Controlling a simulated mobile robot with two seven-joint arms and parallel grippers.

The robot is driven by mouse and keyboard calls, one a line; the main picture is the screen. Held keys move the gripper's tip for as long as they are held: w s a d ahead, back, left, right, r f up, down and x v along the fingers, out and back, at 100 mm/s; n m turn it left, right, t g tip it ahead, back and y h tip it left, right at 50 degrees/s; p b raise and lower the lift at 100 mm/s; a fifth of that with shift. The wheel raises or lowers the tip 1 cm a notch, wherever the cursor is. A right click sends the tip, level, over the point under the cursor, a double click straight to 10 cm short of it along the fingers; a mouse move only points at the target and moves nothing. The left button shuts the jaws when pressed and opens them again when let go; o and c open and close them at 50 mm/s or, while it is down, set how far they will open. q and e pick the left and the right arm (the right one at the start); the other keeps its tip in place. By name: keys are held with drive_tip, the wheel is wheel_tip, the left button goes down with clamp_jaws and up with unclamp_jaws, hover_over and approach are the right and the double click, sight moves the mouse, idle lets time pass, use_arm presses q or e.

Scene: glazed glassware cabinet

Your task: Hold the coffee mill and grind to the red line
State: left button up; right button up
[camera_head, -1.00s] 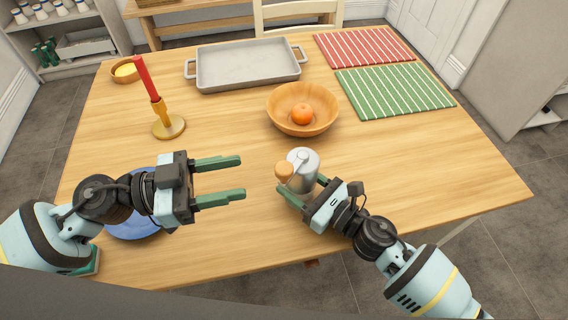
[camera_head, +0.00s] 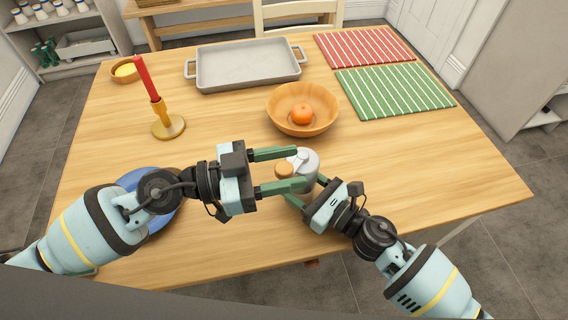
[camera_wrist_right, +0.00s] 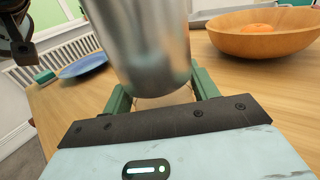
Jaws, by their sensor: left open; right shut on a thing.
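The coffee mill (camera_head: 309,168) is a grey metal cylinder with a crank on top and a round wooden knob (camera_head: 285,171). It stands upright near the table's front edge. My right gripper (camera_head: 307,189) is shut on its body from the front right; the right wrist view shows the metal body (camera_wrist_right: 145,45) between the green fingers. My left gripper (camera_head: 297,169) is open, its fingers pointing right, one on each side of the knob in the picture. I cannot tell whether they touch it. No red line shows on the mill.
A wooden bowl (camera_head: 276,113) with an orange (camera_head: 302,114) stands behind the mill. A candlestick (camera_head: 168,127) with a red candle stands at left. A blue plate (camera_head: 166,211) lies partly under my left arm. A grey tray (camera_head: 248,78) and striped mats (camera_head: 395,91) lie farther back.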

use_arm(q)
drive_tip(key=shift+c, duration=0.5)
clamp_jaws()
drive_tip(key=shift+a, duration=0.1)
